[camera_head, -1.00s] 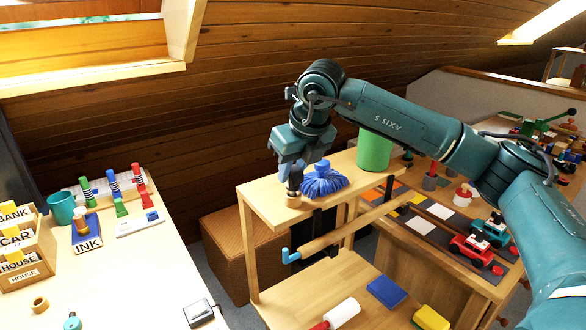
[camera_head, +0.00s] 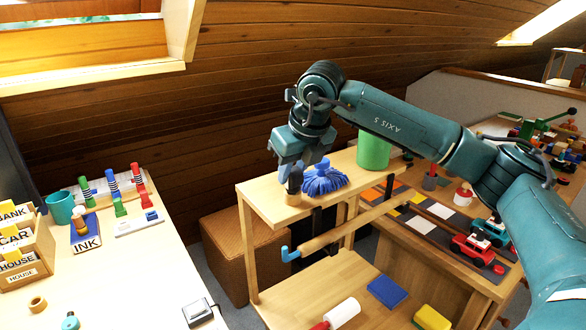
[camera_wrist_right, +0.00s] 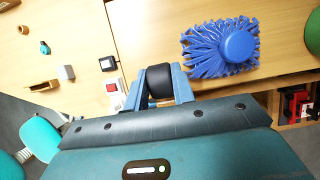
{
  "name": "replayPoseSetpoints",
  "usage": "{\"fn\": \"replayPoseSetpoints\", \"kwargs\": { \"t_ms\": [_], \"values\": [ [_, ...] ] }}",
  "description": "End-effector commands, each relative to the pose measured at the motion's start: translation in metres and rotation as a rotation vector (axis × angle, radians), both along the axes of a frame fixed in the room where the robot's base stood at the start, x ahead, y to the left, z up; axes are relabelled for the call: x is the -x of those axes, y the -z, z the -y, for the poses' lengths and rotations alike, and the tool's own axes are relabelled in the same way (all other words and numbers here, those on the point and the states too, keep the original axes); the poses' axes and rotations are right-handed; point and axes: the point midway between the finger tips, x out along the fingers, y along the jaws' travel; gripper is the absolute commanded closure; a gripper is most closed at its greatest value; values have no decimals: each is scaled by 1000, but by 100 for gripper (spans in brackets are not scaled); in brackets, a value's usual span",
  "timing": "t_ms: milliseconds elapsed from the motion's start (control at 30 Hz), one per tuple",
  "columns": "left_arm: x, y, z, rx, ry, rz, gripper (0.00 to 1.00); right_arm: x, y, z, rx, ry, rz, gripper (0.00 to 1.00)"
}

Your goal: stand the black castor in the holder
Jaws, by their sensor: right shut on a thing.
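The black castor (camera_head: 295,184) is between the fingers of my right gripper (camera_head: 289,172), at the front left end of the upper wooden shelf. In the right wrist view the castor (camera_wrist_right: 160,80) shows as a dark cylinder between the two blue fingers. The small round wooden holder (camera_head: 293,199) stands on the shelf directly below the castor. The castor's lower end meets the holder's top in the head view; I cannot tell how deep it sits. The holder is hidden in the wrist view. My left gripper is not in view.
A blue bristled brush (camera_head: 324,179) stands close to the right of the gripper. A green cylinder (camera_head: 374,150) stands further right on the shelf (camera_head: 262,205). A wooden rod with a blue hook (camera_head: 290,254) runs below. A desk with stamps and an ink pad (camera_head: 86,236) is at left.

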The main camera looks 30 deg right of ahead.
Motion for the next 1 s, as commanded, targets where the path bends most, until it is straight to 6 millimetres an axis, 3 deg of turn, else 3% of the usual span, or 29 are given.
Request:
{"fn": "replayPoseSetpoints", "kwargs": {
  "t_ms": [200,233,533,833,1000],
  "values": [
    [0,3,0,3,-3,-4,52,0,2,0,0,-1,0,98],
    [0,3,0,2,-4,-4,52,0,2,0,0,-1,0,74],
    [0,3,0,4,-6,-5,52,0,2,0,0,0,0,50],
    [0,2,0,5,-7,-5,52,0,1,0,0,0,0,50],
    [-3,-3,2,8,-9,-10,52,0,-12,4,0,-1,1,50]
  ]
}}
